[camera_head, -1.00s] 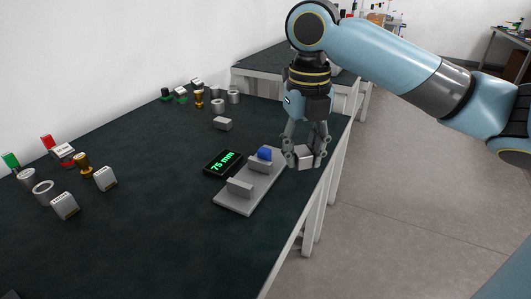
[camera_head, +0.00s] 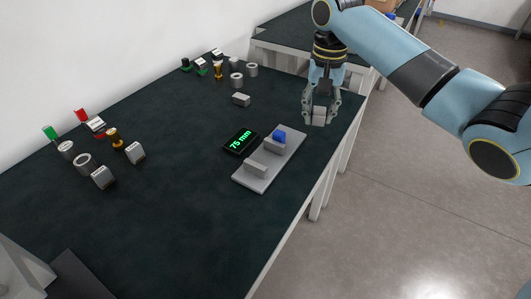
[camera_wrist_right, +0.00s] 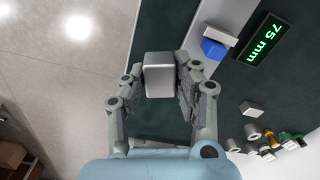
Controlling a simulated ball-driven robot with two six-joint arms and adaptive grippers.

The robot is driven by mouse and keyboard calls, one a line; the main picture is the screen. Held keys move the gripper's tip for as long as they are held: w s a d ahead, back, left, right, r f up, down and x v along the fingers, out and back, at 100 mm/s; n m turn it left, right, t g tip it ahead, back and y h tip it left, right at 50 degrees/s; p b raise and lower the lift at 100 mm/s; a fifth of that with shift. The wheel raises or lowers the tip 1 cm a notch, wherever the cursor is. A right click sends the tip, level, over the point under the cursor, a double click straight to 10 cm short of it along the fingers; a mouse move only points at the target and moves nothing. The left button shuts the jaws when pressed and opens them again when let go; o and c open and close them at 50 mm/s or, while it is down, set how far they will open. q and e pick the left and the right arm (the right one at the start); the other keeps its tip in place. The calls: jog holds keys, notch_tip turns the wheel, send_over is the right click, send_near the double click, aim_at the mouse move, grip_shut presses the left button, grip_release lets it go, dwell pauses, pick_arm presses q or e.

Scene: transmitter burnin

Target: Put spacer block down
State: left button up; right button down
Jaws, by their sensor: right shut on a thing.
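My right gripper (camera_head: 320,108) is shut on a light grey spacer block (camera_head: 319,117) near the far right edge of the dark table. In the right wrist view the block (camera_wrist_right: 159,80) sits between the two fingers, with the table and its edge behind it. I cannot tell whether the block touches the tabletop. The grey fixture plate (camera_head: 254,182), with grey blocks and a blue piece (camera_head: 279,135) on it, is nearer and to the left of the gripper. My left gripper is not in view.
A display reading 75 mm (camera_head: 241,142) lies beside the plate. Another grey block (camera_head: 241,99) stands farther back. Rings, blocks and brass parts stand in groups along the left and the back. The near middle of the table (camera_head: 170,220) is bare.

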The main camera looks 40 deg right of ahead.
jog(key=m, duration=0.3)
jog(key=shift+w+a+r, duration=0.1)
jog(key=shift+w+a, duration=0.05)
jog(key=shift+w, duration=0.15)
jog(key=shift+w+a+m+p, duration=0.15)
jog(key=shift+m+p, duration=0.15)
jog(key=shift+m, duration=0.1)
send_over(265, 161)
jog(key=f, duration=0.7)
jog(key=shift+d, duration=0.2)
jog(key=shift+a+f, duration=0.1)
jog(key=shift+f+b, duration=0.35)
jog(key=shift+f, duration=1.6)
jog(key=shift+f, duration=0.15)
jog(key=c, duration=1)
grip_release()
